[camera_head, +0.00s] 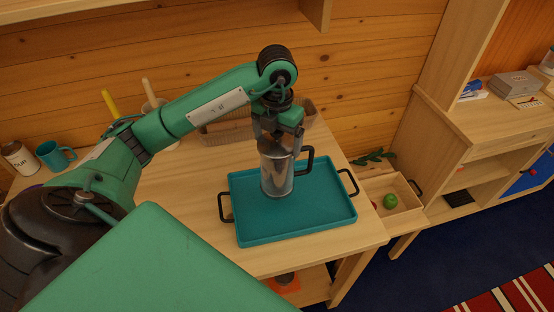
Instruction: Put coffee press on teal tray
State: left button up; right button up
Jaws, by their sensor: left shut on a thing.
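The coffee press (277,176) is a metallic cylinder with a black handle on its right side. It is upright over the teal tray (300,226), left of the tray's middle. I cannot tell whether its base touches the tray. The teal tray lies on the wooden table and has black handles at its left and right ends. My left gripper (279,143) comes down from above and is shut on the top of the coffee press. My right gripper is not in view.
A teal mug (54,155) and a white canister (19,158) stand at the table's far left. A wire basket (228,130) stands behind the tray against the log wall. A low wooden box (401,200) with a green ball (390,201) is right of the table.

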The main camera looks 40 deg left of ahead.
pick_arm(q)
notch_tip(320, 180, down, 3)
jog(key=shift+f+p, duration=0.2)
jog(key=shift+p, duration=0.2)
jog(key=shift+f, duration=0.65)
jog(key=shift+f+p, duration=0.6)
jog(key=shift+f, duration=1)
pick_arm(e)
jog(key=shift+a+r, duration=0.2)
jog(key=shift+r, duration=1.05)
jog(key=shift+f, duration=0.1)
pick_arm(q)
jog(key=o, duration=1.8)
jog(key=shift+f, duration=0.15)
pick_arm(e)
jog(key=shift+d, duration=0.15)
